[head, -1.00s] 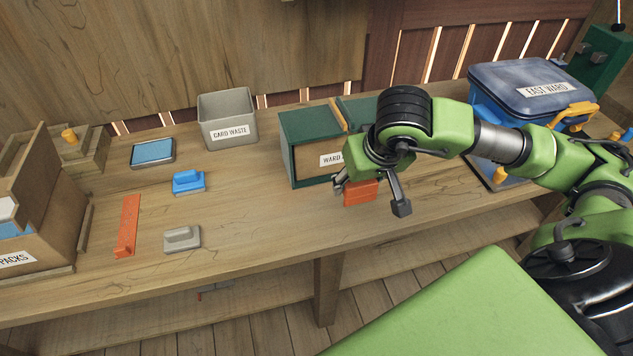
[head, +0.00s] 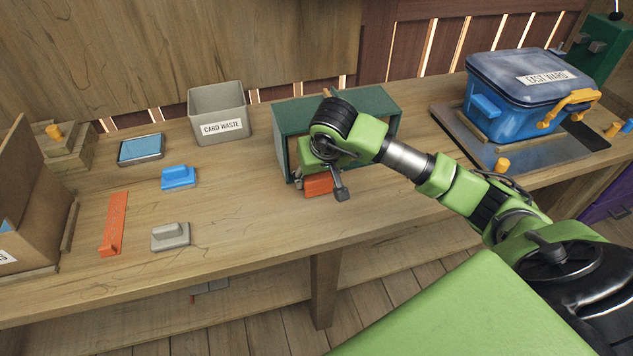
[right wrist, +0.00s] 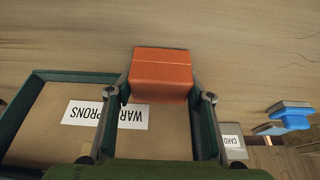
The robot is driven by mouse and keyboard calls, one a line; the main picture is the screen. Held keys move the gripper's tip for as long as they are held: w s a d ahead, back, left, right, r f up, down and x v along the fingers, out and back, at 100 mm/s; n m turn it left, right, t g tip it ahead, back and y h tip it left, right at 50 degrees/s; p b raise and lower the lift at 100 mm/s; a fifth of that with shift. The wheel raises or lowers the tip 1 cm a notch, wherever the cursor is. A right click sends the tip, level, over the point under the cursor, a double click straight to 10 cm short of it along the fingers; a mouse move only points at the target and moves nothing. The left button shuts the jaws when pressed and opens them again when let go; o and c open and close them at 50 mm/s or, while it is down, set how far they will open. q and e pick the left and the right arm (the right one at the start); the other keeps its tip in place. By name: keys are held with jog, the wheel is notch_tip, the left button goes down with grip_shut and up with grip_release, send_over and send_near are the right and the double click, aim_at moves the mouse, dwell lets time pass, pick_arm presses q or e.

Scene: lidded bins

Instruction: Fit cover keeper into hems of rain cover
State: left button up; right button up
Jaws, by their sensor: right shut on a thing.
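My right gripper (head: 322,186) is shut on an orange-red block (head: 318,184), held low in front of the green box. In the right wrist view the block (right wrist: 161,72) sits between the two fingers, with its far part sticking out beyond them. I cannot tell for sure whether this block is the cover keeper. The green box (head: 368,100) stands behind my gripper; its front is mostly hidden by my arm. In the right wrist view its tan panel (right wrist: 60,140) carries an upside-down, partly covered label. No rain cover can be told apart for certain. My left gripper is not in view.
A blue EAST WARD bin (head: 480,107) with yellow latch stands at the right. A grey CARD WASTE bin (head: 220,105), blue pad (head: 141,149), blue block (head: 179,178), grey block (head: 170,237) and orange strip (head: 113,225) stand left. The bench front middle is clear.

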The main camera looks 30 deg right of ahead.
jog(key=shift+f, duration=0.2)
jog(key=shift+f, duration=0.25)
jog(key=o, duration=1.1)
jog(key=shift+r, duration=0.1)
